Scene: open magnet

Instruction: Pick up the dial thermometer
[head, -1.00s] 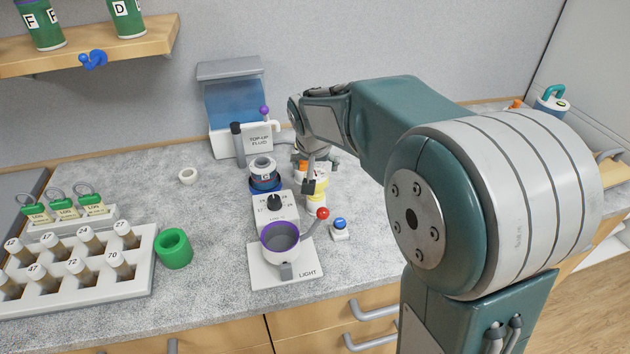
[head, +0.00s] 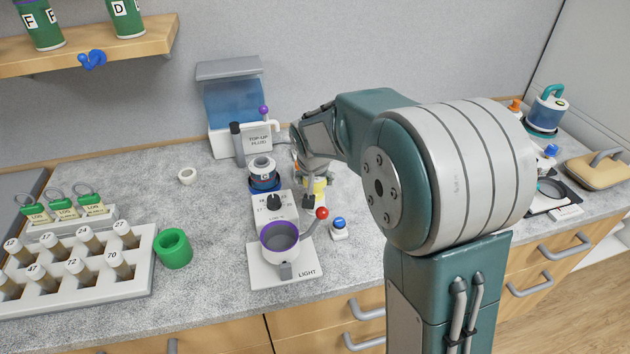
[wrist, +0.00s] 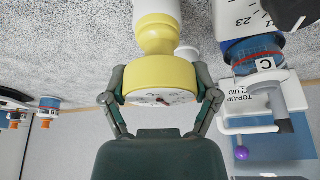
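The dial thermometer (wrist: 160,75) is yellow, with a round head, a narrower neck and a white dial face turned toward my palm. In the wrist view its head lies between the two fingers of my gripper (wrist: 161,82). The fingers are spread on either side of the head, very close to its rim; I cannot make out firm contact. In the head view, my gripper (head: 310,195) is at the thermometer, behind the red-knobbed lever, and my wrist hides much of the yellow body (head: 319,187).
Left of the gripper stand a top-up fluid dispenser (head: 236,112), a blue-and-white jar (head: 263,174) and a dial unit with a purple-rimmed cup (head: 280,238). A blue-button block (head: 339,229) is close on the right. The vial rack (head: 75,267) is far left.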

